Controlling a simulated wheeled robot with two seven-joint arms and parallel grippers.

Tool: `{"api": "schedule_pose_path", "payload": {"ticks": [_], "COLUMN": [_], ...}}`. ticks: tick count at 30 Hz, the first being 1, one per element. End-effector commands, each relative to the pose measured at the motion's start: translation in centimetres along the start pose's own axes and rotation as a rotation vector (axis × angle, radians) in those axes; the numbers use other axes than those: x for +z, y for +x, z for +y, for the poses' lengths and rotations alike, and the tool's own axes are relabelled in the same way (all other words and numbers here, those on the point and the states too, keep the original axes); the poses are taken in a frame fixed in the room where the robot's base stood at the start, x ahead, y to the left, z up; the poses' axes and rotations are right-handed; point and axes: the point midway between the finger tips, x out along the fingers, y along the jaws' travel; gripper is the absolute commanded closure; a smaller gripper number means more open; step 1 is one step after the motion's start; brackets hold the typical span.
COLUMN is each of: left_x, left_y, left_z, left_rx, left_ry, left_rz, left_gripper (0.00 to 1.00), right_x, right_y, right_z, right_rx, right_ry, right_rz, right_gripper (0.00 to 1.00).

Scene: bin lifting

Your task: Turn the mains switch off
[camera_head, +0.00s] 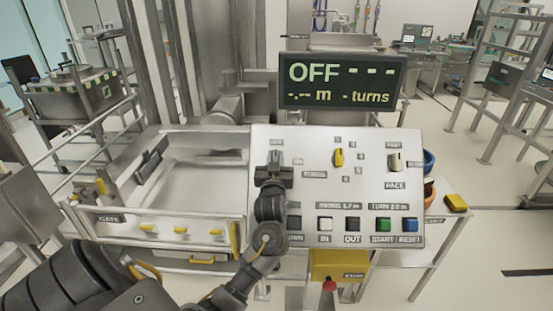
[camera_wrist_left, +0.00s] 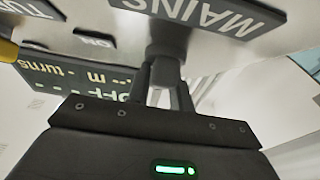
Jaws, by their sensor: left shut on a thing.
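The mains switch (camera_head: 275,156) is a grey knob at the upper left of the sloped white control panel (camera_head: 310,210). My left gripper (camera_head: 274,172) is at the switch and covers most of it in the head view. In the left wrist view the knob (camera_wrist_left: 168,38) is under the MAINS label (camera_wrist_left: 215,15), with both fingers (camera_wrist_left: 163,85) closed around it. An ON label (camera_wrist_left: 93,40) is beside it. The knob's exact angle is hard to tell. The display (camera_head: 341,82) above the panel reads OFF, with dashes for metres and turns. My right gripper is out of view.
A yellow selector knob (camera_head: 339,157) and a pale PACE knob (camera_head: 395,161) are to the right on the panel. A row of buttons (camera_head: 384,225) runs along its lower edge. A yellow stop box (camera_head: 326,265) hangs below. A metal gated bay (camera_head: 185,185) stands left.

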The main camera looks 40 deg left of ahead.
Motion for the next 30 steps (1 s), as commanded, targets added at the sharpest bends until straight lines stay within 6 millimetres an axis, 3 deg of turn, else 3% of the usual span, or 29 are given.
{"api": "schedule_pose_path", "payload": {"ticks": [1, 17, 18, 22, 30], "left_x": [0.8, 0.92, 0.93, 0.93, 0.46], "left_y": [-0.24, -0.28, -0.28, -0.26, -0.16], "left_z": [0.27, 0.17, 0.16, 0.05, -0.05], "left_rx": [-0.003, -0.021, -0.021, -0.023, -0.025], "left_ry": [-0.005, -0.019, -0.019, -0.019, -0.02], "left_rz": [-0.019, -0.02, -0.02, -0.02, -0.01], "left_gripper": [1.0, 1.0, 0.74, 0.57, 0.56], "right_x": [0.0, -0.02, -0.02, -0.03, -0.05], "right_y": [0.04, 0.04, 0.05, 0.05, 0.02], "right_z": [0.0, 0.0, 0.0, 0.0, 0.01], "right_rx": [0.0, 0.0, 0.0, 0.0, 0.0], "right_ry": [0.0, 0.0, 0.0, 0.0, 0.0], "right_rz": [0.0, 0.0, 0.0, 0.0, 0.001], "right_gripper": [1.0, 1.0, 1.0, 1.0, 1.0]}}
